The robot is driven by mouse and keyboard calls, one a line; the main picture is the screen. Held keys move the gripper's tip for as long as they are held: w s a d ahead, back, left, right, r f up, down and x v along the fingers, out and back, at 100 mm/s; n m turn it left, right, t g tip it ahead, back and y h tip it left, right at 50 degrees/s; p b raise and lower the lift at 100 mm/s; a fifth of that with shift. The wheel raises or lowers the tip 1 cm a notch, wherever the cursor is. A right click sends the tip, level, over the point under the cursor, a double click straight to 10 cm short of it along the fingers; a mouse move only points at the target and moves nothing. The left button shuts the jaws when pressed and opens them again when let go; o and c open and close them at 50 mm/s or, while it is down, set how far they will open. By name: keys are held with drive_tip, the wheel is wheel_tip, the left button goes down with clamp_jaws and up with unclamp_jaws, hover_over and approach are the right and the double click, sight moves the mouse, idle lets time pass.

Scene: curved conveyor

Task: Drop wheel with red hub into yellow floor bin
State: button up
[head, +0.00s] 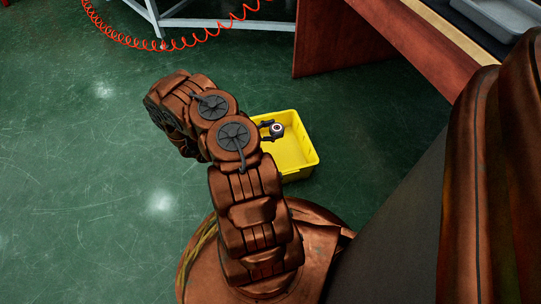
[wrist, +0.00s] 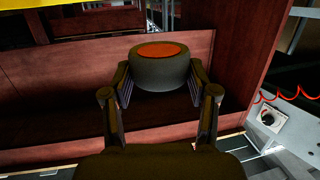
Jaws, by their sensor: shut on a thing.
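The wheel with the red hub (wrist: 161,66) is dark grey with a flat orange-red centre. In the wrist view it sits between the two fingertips of my gripper (wrist: 161,80), which is shut on it. The yellow floor bin (head: 304,169) stands on the green floor just right of my arm in the head view. My gripper (head: 272,129) shows in front of the bin's inside in that view, mostly hidden behind my arm. The wheel (head: 277,129) shows there as a small dark disc with a pale centre; its red hub is not visible from that side.
A reddish wooden panel (head: 338,38) stands behind the bin, under a bench with a grey tray (head: 492,14). A red coiled hose (head: 180,44) hangs near a pale metal frame (head: 155,14). The green floor at left is clear.

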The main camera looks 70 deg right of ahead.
drive_tip(key=o, duration=1.2)
drive_tip(key=shift+o, duration=0.2)
drive_tip(key=shift+r, duration=0.15)
drive_tip(key=shift+r, duration=4.9)
